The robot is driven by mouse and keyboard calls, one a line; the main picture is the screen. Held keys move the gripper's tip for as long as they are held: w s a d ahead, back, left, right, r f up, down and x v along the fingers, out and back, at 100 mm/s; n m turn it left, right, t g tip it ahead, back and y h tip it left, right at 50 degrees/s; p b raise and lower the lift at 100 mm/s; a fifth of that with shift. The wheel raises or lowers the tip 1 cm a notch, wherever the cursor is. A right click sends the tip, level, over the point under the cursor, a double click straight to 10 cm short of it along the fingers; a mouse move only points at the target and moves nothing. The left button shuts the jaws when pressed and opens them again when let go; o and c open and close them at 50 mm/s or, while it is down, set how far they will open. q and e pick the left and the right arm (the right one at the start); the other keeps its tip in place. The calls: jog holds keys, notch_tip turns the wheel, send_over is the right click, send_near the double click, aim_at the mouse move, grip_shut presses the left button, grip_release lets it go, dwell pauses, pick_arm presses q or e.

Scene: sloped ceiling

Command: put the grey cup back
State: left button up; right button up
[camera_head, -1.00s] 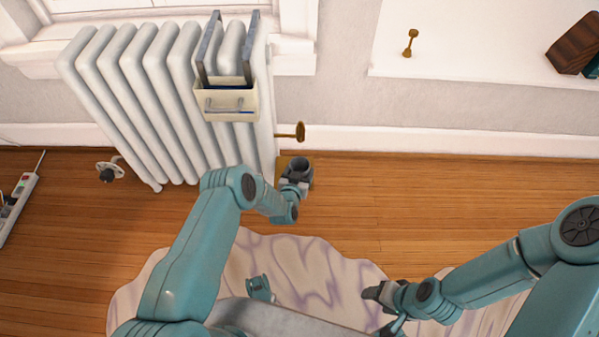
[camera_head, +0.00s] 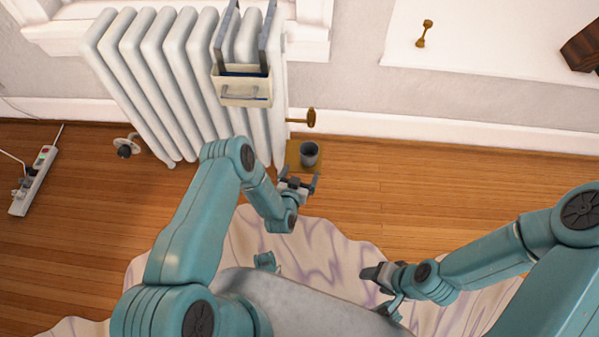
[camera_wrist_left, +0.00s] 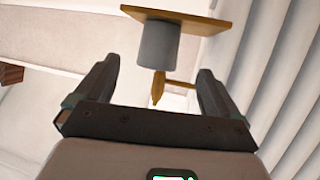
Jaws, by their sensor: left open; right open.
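The grey cup (camera_head: 309,154) stands upright on a small yellow-brown board (camera_head: 292,158) beside the radiator's right end. My left gripper (camera_head: 299,182) is open, just on the near side of the cup and apart from it. In the left wrist view the cup (camera_wrist_left: 158,44) appears beyond the open fingers (camera_wrist_left: 158,85), with the board (camera_wrist_left: 190,18) at its base. Nothing is between the fingers. My right gripper (camera_head: 372,278) is open and empty, low over the pale rug at right.
The white radiator (camera_head: 160,85) carries a cream hanging box (camera_head: 240,92). A brass valve (camera_head: 310,118) sticks out above the cup. A power strip (camera_head: 36,180) lies at far left. The wood floor (camera_head: 420,180) right of the cup is clear; a pale rug (camera_head: 310,240) lies nearer.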

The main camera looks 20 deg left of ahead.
pick_arm(q)
jog(key=s+d+r+g+h, duration=0.1)
jog(key=s+d+r+g, duration=0.1)
jog(key=s, duration=0.6)
jog(key=s+d+r+g+h, duration=0.2)
jog(key=s+r+g, duration=0.2)
jog(key=s+g, duration=0.3)
jog(key=s+d+r+n+g+h, duration=0.1)
jog(key=s+d+r+g+h, duration=0.1)
jog(key=s, duration=0.9)
jog(key=r+g, duration=0.1)
jog(key=g, duration=0.1)
jog(key=shift+d+r+g, duration=0.15)
jog(key=shift+r+g, duration=0.15)
jog(key=shift+r, duration=0.1)
jog(key=shift+r, duration=0.1)
notch_tip(320, 180, up, 27)
jog(key=p, duration=2.7)
